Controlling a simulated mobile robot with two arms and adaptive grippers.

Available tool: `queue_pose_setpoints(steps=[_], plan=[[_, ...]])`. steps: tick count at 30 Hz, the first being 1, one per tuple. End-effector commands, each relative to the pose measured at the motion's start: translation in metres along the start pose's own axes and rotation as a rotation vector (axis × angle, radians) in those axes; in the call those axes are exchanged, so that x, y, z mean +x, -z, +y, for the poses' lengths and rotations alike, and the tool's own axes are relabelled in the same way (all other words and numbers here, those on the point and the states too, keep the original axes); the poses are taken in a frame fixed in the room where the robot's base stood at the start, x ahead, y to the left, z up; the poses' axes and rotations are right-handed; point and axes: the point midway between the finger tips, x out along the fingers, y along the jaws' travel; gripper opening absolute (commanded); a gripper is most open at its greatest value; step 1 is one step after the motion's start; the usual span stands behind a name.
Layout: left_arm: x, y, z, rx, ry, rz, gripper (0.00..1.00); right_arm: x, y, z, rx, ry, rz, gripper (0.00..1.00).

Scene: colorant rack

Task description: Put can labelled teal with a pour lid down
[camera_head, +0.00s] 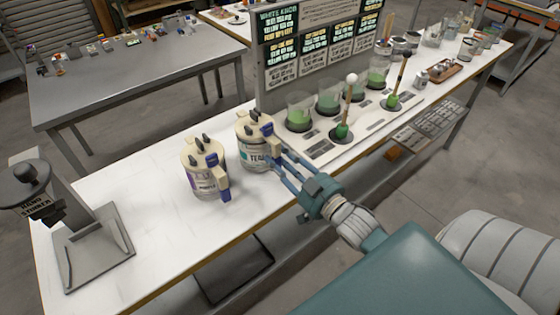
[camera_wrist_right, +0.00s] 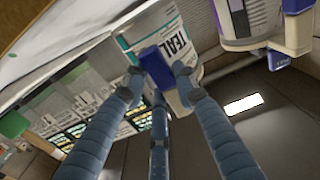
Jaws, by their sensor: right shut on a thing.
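The can labelled TEAL (camera_head: 252,155) has a cream pour lid with dark knobs and a blue and cream handle on its right side. It is upright at the white bench (camera_head: 160,215); I cannot tell whether its base touches the top. My right gripper (camera_head: 277,152) is shut on this can at its handle side. In the right wrist view the fingers (camera_wrist_right: 158,82) close around the blue handle part, with the TEAL label (camera_wrist_right: 175,38) just behind. My left gripper is not in view.
A similar can with a purple label (camera_head: 203,172) stands just left of the teal can. A hand shaker (camera_head: 85,240) stands at the bench's left end. Green beakers (camera_head: 299,112) and brushes on holders stand to the right, before a sign board (camera_head: 320,45). The bench front is clear.

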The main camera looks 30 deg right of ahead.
Motion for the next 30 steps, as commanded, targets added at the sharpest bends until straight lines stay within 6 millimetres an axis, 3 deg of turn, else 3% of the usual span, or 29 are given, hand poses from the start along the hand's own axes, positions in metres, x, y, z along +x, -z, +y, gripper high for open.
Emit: queue_pose_setpoints(steps=[11, 12, 14, 24, 30], plan=[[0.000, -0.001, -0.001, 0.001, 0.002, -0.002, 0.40, 0.001, -0.007, -0.001, -0.001, 0.003, 0.014, 0.00], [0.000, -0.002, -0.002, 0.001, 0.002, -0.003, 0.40, 0.000, -0.011, 0.000, -0.001, 0.001, 0.003, 0.36], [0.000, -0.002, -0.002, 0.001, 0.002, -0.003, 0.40, 0.000, -0.011, 0.000, -0.001, 0.001, 0.003, 0.47], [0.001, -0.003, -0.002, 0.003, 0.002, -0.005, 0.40, -0.003, -0.012, 0.000, 0.000, 0.001, 0.002, 0.47], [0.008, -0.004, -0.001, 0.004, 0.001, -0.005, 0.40, -0.032, -0.015, -0.001, 0.000, 0.001, -0.001, 0.47]])
